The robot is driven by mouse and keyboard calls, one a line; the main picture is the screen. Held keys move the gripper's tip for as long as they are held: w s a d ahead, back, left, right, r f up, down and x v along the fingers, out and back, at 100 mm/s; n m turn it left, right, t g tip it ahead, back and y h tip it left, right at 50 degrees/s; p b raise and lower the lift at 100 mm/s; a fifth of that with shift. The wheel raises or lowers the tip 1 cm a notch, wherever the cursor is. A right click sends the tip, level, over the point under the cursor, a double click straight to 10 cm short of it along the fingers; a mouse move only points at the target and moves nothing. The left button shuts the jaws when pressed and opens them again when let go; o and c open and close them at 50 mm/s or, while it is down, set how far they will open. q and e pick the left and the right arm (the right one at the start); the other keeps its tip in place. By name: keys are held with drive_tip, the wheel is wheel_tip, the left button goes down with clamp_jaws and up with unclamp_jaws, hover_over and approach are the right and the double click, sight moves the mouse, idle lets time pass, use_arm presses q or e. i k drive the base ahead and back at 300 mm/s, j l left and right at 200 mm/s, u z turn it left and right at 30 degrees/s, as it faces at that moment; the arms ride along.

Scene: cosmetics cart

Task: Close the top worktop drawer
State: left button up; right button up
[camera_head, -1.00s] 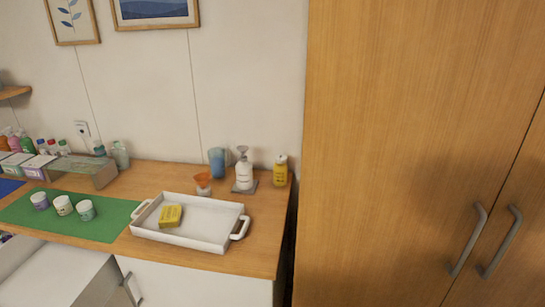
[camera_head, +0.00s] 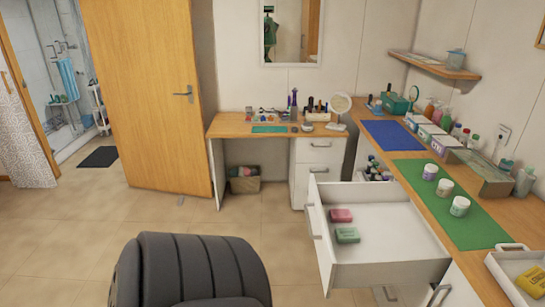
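The top worktop drawer (camera_head: 385,275) is pulled far out from under the wooden worktop (camera_head: 445,208), at the lower right. It is white with a grey bar handle on its front (camera_head: 319,244). Inside lie a pink block (camera_head: 341,215) and a green block (camera_head: 347,235), near the drawer front. The rest of its floor is bare. Neither of my grippers shows in the head view.
A dark padded chair (camera_head: 190,271) stands in front, left of the drawer, with open floor (camera_head: 235,215) beyond it. A second desk (camera_head: 260,127) with drawers stands at the back. Jars (camera_head: 445,187) and a white tray (camera_head: 520,277) are on the worktop.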

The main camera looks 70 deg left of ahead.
sight(397, 245)
drive_tip(key=l+u, duration=0.1)
drive_tip(key=u, duration=1.6)
drive_tip(key=k+j, duration=0.05)
